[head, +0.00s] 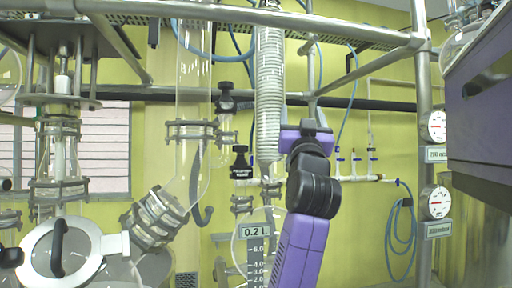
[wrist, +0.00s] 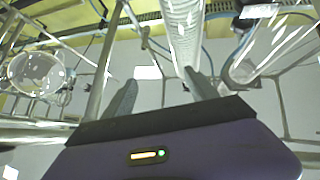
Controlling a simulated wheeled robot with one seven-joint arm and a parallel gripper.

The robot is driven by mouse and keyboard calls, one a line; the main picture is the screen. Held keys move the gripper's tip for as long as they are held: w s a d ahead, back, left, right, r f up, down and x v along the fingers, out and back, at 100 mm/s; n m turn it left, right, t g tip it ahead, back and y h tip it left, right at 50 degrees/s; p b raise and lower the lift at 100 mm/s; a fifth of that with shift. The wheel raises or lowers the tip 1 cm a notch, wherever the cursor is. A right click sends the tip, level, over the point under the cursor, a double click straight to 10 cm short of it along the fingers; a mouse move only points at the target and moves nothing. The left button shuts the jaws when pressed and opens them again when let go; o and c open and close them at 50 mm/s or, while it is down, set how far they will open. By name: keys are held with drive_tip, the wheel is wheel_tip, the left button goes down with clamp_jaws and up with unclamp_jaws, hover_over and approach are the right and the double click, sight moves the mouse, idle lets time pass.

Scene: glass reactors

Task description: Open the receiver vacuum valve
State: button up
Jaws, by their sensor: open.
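A black valve knob (head: 240,158) with a small dark label stands left of the coil condenser, above the receiver (head: 258,250) marked 0.2 L. The label is too small to read, so I cannot tell for sure that this is the receiver vacuum valve. A second black knob (head: 226,88) sits higher up. My gripper (wrist: 160,90) is open, with nothing between its two grey fingers in the wrist view. In the head view my purple and black arm rises right of the knobs and hides part of the receiver; the fingers cannot be made out there.
The coil condenser (head: 269,85) hangs close to my arm and also shows beyond the fingers in the wrist view (wrist: 184,35). Steel frame bars (head: 250,16) cross above. Two gauges (head: 435,126) (head: 435,202) are on the right post. Glass piping (head: 193,110) stands left.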

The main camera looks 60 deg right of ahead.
drive_tip(key=w+a+f+n+t+y, duration=0.3)
drive_tip(key=w+a+f+n+t, duration=0.2)
drive_tip(key=a, duration=0.5)
drive_tip(key=shift+w+a+f+t, duration=0.15)
drive_tip(key=shift+w+f+t, duration=0.75)
drive_tip(key=shift+w+f, duration=0.4)
drive_tip(key=shift+s+f, duration=0.1)
drive_tip(key=shift+s, duration=0.05)
